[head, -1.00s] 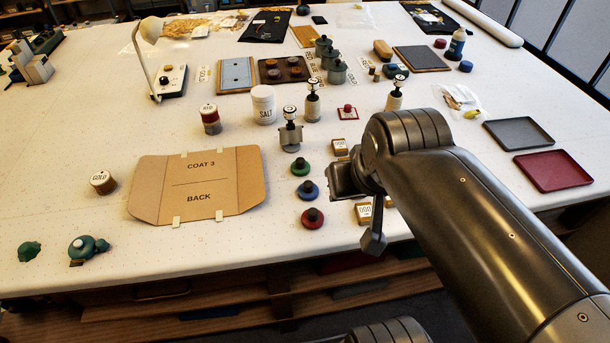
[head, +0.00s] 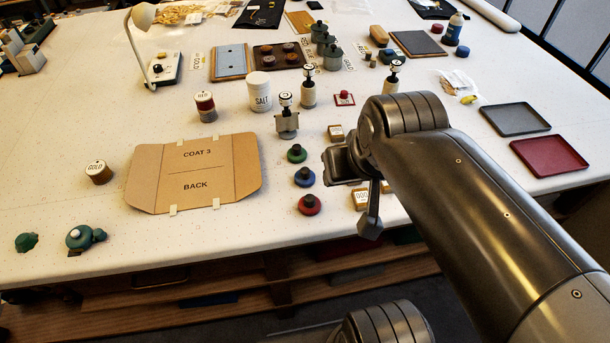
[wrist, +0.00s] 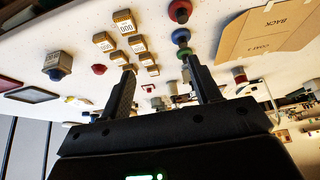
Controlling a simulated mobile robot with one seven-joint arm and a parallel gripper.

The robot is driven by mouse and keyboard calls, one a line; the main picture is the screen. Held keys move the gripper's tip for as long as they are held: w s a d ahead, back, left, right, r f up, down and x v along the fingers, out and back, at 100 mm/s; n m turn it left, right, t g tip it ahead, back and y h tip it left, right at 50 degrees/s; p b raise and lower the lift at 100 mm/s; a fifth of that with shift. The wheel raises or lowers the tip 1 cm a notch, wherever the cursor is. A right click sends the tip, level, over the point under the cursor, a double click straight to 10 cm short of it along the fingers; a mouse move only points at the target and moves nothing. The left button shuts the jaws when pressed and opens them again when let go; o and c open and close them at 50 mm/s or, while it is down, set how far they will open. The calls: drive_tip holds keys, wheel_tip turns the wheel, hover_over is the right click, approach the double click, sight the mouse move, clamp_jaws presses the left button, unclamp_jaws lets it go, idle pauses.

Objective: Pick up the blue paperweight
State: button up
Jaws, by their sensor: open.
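The blue paperweight (head: 304,177) is a round blue disc with a dark knob. It lies on the white table near the front edge, between a green paperweight (head: 297,153) and a red paperweight (head: 309,204). In the wrist view the blue paperweight (wrist: 181,36) is small, beyond the right fingertip. My gripper (wrist: 160,66) is open, with nothing between its fingers. In the head view my gripper (head: 338,165) is just right of the blue paperweight, apparently above the table; its fingers are hard to make out there.
Small numbered blocks (head: 361,199) stand near my gripper. A cardboard sheet (head: 197,184) marked COAT 3 BACK lies to the left. A grey stamp-like holder (head: 287,123) stands behind the green paperweight. A grey tray (head: 515,119) and a red tray (head: 549,153) lie at right.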

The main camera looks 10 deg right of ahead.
drive_tip(key=shift+o, duration=1.3)
drive_tip(key=n+g, duration=0.2)
drive_tip(key=g, duration=0.2)
hover_over(305, 170)
wheel_tip(305, 170, down, 11)
drive_tip(key=shift+s+d+f, duration=0.1)
drive_tip(key=shift+f, duration=2.7)
drive_tip(key=shift+c, duration=0.4)
